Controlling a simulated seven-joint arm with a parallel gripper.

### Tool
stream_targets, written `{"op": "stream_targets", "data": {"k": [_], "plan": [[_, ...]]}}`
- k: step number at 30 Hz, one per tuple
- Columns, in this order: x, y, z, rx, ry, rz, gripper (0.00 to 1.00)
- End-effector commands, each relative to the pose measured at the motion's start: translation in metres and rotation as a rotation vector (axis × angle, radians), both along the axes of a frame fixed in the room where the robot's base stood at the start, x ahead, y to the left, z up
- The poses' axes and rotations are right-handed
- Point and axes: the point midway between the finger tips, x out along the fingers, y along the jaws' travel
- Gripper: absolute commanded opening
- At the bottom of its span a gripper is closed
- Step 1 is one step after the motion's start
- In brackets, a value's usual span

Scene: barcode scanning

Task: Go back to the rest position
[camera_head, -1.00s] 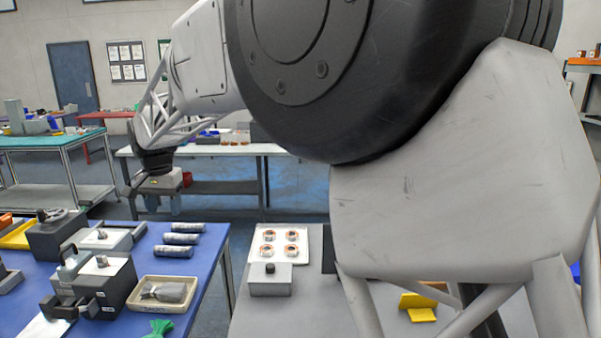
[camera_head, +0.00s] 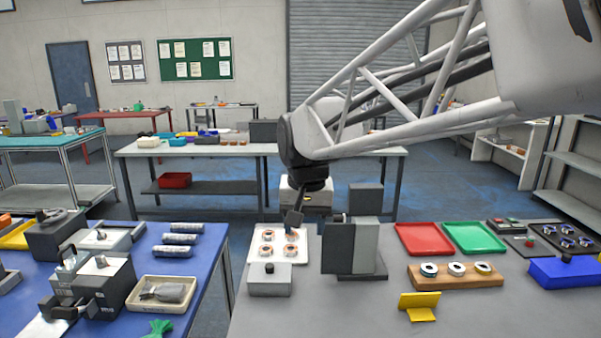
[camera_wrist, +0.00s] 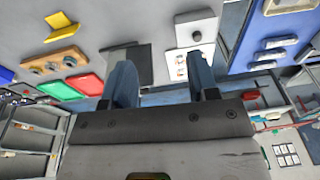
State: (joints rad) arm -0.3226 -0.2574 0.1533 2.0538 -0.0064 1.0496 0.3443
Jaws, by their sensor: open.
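My gripper (camera_head: 294,218) hangs over the far part of the grey table, in front of the back edge of the white tray (camera_head: 256,252) in the head view. In the wrist view my gripper (camera_wrist: 163,75) has its two fingers wide apart with nothing between them. The white tray holds several copper-coloured rings. A grey upright box device (camera_head: 350,248) stands just right of my gripper in the picture. My arm reaches in from the upper right.
A red tray (camera_head: 424,251), a green tray (camera_head: 474,238), a wooden block (camera_head: 442,283) with rings, a blue bin (camera_head: 565,273) and a yellow stand (camera_head: 420,313) occupy the right side. A grey box (camera_head: 270,286) stands in front of the white tray.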

Motion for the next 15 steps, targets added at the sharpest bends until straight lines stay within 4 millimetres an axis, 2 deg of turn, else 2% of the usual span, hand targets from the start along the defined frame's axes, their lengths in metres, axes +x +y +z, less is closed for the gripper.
{"op": "stream_targets", "data": {"k": [1,6,15], "plan": [[-0.012,-0.015,-0.001,-0.001,-0.007,-0.004,0.54],[-0.050,-0.058,-0.010,-0.006,-0.026,-0.006,0.54],[-0.123,-0.120,-0.036,-0.019,-0.056,-0.008,0.54]]}}
